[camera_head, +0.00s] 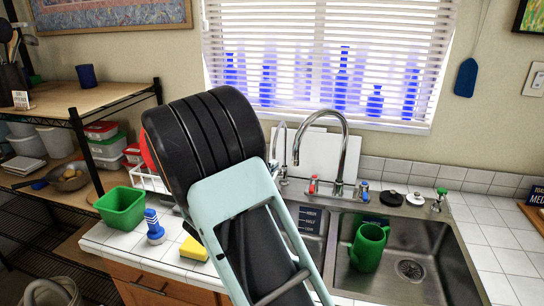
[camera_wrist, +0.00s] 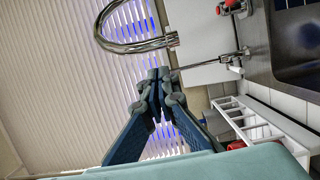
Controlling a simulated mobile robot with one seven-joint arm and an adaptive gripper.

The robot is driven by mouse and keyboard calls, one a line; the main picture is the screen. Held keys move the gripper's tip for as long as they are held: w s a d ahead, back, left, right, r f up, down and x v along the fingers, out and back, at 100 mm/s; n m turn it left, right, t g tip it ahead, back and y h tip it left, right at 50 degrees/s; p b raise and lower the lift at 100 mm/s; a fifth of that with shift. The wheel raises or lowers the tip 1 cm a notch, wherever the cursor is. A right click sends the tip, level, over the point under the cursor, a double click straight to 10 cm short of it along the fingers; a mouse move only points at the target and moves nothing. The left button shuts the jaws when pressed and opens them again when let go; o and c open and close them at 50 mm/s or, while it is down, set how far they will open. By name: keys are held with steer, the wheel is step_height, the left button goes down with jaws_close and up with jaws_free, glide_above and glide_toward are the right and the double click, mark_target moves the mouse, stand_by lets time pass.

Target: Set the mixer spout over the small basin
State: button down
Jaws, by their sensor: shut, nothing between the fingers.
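The mixer's chrome gooseneck spout (camera_head: 342,128) rises behind the double sink in the head view, its tip pointing left. A chrome curved spout (camera_wrist: 135,45) also crosses the upper part of the wrist view. The small basin (camera_head: 317,246) is the left one, partly hidden behind my arm. My gripper (camera_wrist: 157,74) is shut and empty in the wrist view, its fingertips close to the spout's tip in the picture. I cannot tell whether they touch. In the head view my wrist hides the gripper.
A thinner tap (camera_head: 283,150) stands left of the mixer. A white rack (camera_wrist: 245,118) shows in the wrist view. A green tub (camera_head: 121,208), blue-white brush (camera_head: 154,229) and yellow sponge (camera_head: 194,249) sit on the left counter.

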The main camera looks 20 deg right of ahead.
mark_target(294, 155)
steer(key=x, duration=0.9)
steer(key=shift+d+p, duration=0.15)
steer(key=shift+p, duration=0.25)
steer(key=shift+s+d+r+p, duration=0.15)
steer(key=shift+s+p, duration=0.35)
steer(key=shift+s, duration=0.7)
